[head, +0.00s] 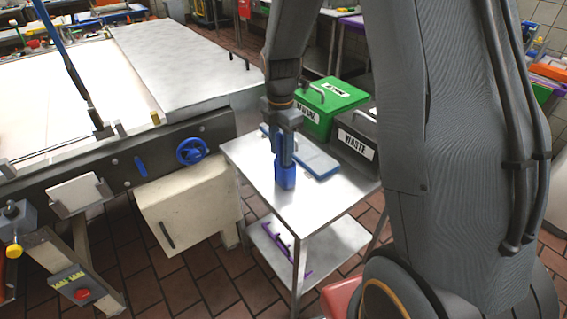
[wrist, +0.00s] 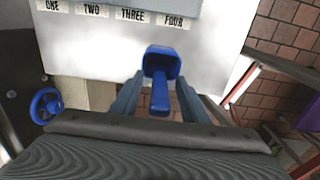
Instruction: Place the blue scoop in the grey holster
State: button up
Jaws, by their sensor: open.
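The blue scoop (head: 286,180) is on the steel trolley top, below my gripper (head: 283,150). In the wrist view the scoop (wrist: 161,62) shows its hollow bowl toward the far side and its handle pointing back toward me. My gripper (wrist: 159,100) is open, with one finger on each side of the handle and a visible gap on both sides. I cannot pick out the grey holster for certain. A grey bracket with a white plate (head: 75,194) is on the front of the machine at the left.
The steel trolley (head: 258,182) also bears a blue tray (head: 318,163), with labels ONE to FOUR beside it in the wrist view. Green (head: 330,104) and dark (head: 357,143) waste bins stand behind. A blue handwheel (head: 191,151) and cream box (head: 187,215) are left of the trolley.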

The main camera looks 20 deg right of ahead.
jog(key=shift+f, duration=0.85)
grip_shut()
